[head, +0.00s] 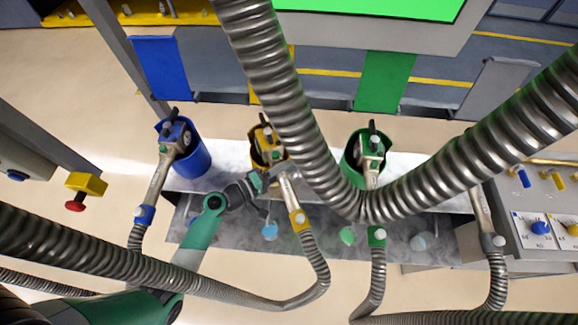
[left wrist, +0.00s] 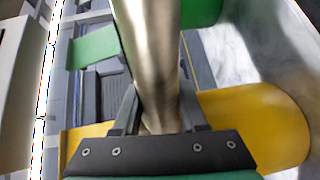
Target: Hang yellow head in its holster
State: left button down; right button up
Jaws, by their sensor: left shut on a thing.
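The yellow head (head: 268,139) is a metal nozzle with a dark top. Its metal neck (head: 287,186) runs down to a yellow collar (head: 298,219) and a ribbed hose. The head is at the yellow holster (head: 255,148), overlapping its opening; I cannot tell how deep it sits. My left gripper (head: 268,178) is shut on the metal neck, just below the holster in the head view. The left wrist view shows the neck (left wrist: 150,60) between the fingers (left wrist: 160,110), with the yellow holster (left wrist: 255,125) to the right. My right gripper is not in view.
The blue holster (head: 195,160) stands left and the green holster (head: 352,165) right, each with a head. A grey head (head: 483,215) is farther right. Large ribbed hoses cross the front and hide parts. A panel with knobs (head: 540,228) is at right, a red button (head: 75,206) at left.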

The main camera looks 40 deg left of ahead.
pick_arm(q)
jog(key=shift+c, duration=1.8)
grip_release()
jog(key=p+v, duration=0.6)
jog(key=v, duration=0.5)
jog(key=shift+s, duration=0.3)
jog(key=shift+f, duration=0.1)
